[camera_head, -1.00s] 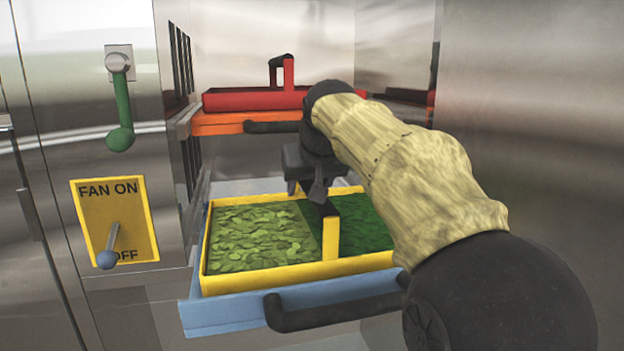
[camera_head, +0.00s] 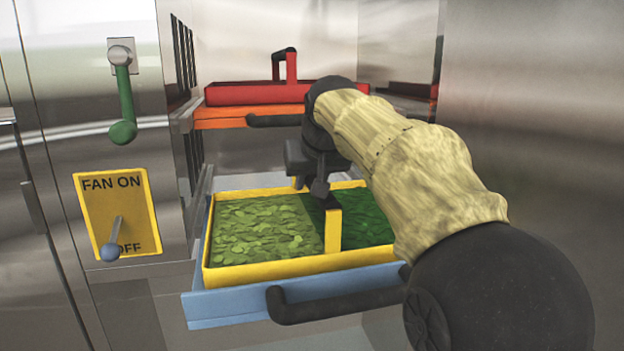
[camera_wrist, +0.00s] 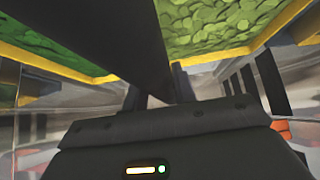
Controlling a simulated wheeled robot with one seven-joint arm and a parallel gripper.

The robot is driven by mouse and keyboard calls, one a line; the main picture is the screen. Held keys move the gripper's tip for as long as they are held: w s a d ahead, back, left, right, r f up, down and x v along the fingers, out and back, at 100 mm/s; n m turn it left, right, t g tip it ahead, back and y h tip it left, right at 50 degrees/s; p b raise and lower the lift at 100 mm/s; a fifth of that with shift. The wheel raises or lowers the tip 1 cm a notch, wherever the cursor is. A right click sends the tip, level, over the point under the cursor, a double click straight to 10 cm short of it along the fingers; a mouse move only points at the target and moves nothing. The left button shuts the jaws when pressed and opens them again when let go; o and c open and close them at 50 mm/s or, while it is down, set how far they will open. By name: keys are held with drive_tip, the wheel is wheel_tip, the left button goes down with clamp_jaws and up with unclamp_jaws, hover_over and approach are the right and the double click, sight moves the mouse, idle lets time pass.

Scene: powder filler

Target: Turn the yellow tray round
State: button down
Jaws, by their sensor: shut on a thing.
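The yellow tray (camera_head: 275,267) sits in the pulled-out blue drawer (camera_head: 235,307) in the head view. Its left half holds light green flakes (camera_head: 265,228) and its right half dark green ones (camera_head: 372,232). A handle with a yellow front post (camera_head: 334,230) and a dark top bar runs over the middle. My gripper (camera_head: 320,188) points down from above and is shut on the dark bar. In the wrist view the bar (camera_wrist: 125,45) crosses between my fingers, with the tray's yellow rim (camera_wrist: 55,68) behind. My arm hides the tray's right end.
An orange drawer (camera_head: 220,118) with a red tray (camera_head: 245,96) is above and behind. The blue drawer's dark handle (camera_head: 330,308) sticks out in front. Steel walls stand at both sides. A yellow fan switch plate (camera_head: 118,205) and a green lever (camera_head: 124,105) are at left.

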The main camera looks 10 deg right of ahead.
sight(332, 198)
drive_tip(key=shift+w+r+p, duration=0.15)
drive_tip(key=shift+r+p, duration=0.15)
drive_tip(key=shift+r, duration=0.3)
drive_tip(key=shift+s+r, duration=0.25)
drive_tip(key=shift+r, duration=0.4)
drive_tip(key=shift+w+r+p, duration=0.15)
drive_tip(key=shift+r+p, duration=0.15)
drive_tip(key=shift+r, duration=1.35)
drive_tip(key=shift+s+b, duration=0.55)
drive_tip(key=shift+s, duration=0.55)
drive_tip(key=shift+s+b, duration=1.9)
drive_tip(key=shift+s, duration=3.55)
